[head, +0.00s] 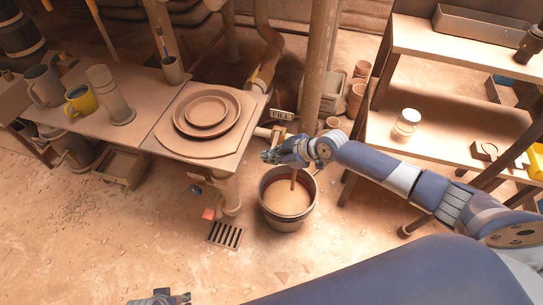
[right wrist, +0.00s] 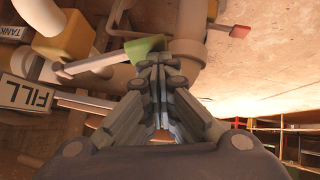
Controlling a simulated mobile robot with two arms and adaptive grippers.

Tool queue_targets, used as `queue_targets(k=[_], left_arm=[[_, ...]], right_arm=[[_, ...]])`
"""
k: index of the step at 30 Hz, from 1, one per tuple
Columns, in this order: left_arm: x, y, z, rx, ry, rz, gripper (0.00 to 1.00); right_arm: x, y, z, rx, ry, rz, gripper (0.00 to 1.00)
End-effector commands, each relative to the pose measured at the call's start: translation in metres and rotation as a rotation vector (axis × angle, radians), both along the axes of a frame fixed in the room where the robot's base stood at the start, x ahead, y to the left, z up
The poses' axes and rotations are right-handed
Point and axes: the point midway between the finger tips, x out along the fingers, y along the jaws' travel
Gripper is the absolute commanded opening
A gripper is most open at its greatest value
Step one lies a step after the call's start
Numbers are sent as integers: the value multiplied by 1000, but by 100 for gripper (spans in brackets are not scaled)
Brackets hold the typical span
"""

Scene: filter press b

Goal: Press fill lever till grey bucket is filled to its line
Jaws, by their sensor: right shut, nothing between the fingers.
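The grey bucket (head: 269,212) stands upright on the floor in the head view. A brown liquid surface (head: 288,200) shows inside, with a reddish band around the inner wall above it. A thin brown stream (head: 293,180) comes down into it. My right gripper (head: 268,156) is shut and empty above the bucket's back left side. In the right wrist view its fingertips (right wrist: 160,62) are at a green-ended lever (right wrist: 146,47), seemingly touching it. A FILL sign (right wrist: 28,95) is at the left. My left gripper (head: 162,298) only partly shows at the bottom edge.
A red-ended handle (right wrist: 248,30) sits on the pipe; its red end shows low in the head view (head: 209,214). A floor drain (head: 225,234) lies left of the bucket. The table with plates (head: 207,112) is behind left, shelving (head: 450,50) at right. Front left floor is clear.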

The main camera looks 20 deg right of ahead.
Motion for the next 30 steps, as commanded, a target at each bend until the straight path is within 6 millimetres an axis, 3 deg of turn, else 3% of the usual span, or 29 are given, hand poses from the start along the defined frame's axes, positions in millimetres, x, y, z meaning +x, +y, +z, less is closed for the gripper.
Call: queue_targets(k=[22,30], left_arm=[[-1,1,-1,1,3,1,40],[0,0,0,0,1,0,40]], right_arm=[[-2,-3,-1,-4,4,-1,0],[-22,-22,25,-7,1,0,0]])
